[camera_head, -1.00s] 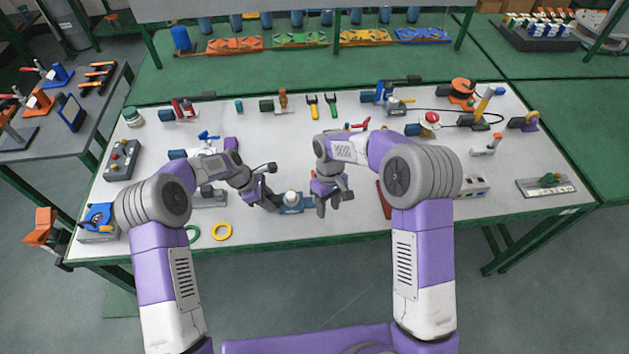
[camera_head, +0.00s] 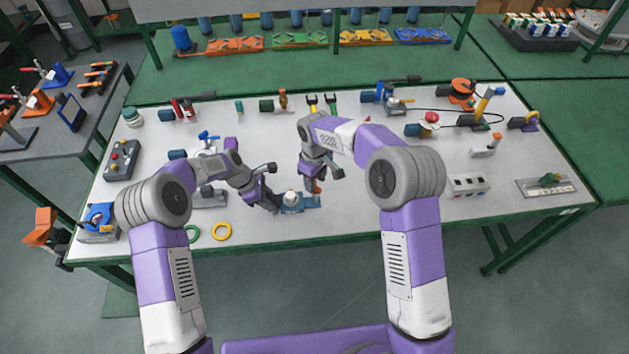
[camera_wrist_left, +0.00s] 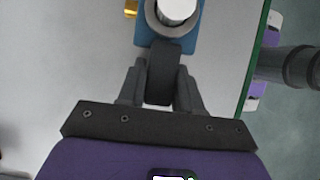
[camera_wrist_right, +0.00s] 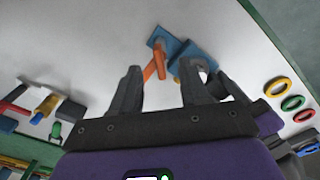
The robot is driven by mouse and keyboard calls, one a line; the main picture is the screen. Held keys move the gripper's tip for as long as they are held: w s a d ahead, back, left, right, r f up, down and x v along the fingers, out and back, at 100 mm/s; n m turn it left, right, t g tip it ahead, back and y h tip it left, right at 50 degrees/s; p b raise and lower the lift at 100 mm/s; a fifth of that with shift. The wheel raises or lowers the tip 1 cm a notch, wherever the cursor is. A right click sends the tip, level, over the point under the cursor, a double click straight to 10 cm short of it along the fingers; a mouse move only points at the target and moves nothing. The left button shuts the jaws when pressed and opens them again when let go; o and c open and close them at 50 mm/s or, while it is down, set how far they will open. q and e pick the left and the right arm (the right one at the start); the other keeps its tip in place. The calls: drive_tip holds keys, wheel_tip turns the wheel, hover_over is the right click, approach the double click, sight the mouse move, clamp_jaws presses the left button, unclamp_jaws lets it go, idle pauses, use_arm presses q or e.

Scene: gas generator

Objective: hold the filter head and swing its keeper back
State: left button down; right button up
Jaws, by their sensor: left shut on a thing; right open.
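The filter unit sits near the table's front edge, with a pale round filter head (camera_head: 291,197) on a blue base (camera_head: 313,201). In the left wrist view the head (camera_wrist_left: 176,8) is a silver cylinder in a grey ring, with a dark block (camera_wrist_left: 163,72) reaching out from it. My left gripper (camera_head: 274,203) is shut on this dark block. An orange lever, apparently the keeper (camera_wrist_right: 155,63), stands on the blue base in the right wrist view. My right gripper (camera_wrist_right: 160,84) is open and empty, with the keeper showing beyond its fingers, apart from them.
A grey socket box (camera_head: 468,186) stands to the right. The table between that box and the unit is largely clear.

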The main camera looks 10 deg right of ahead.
drive_tip(key=shift+f, duration=1.3)
clamp_jaws()
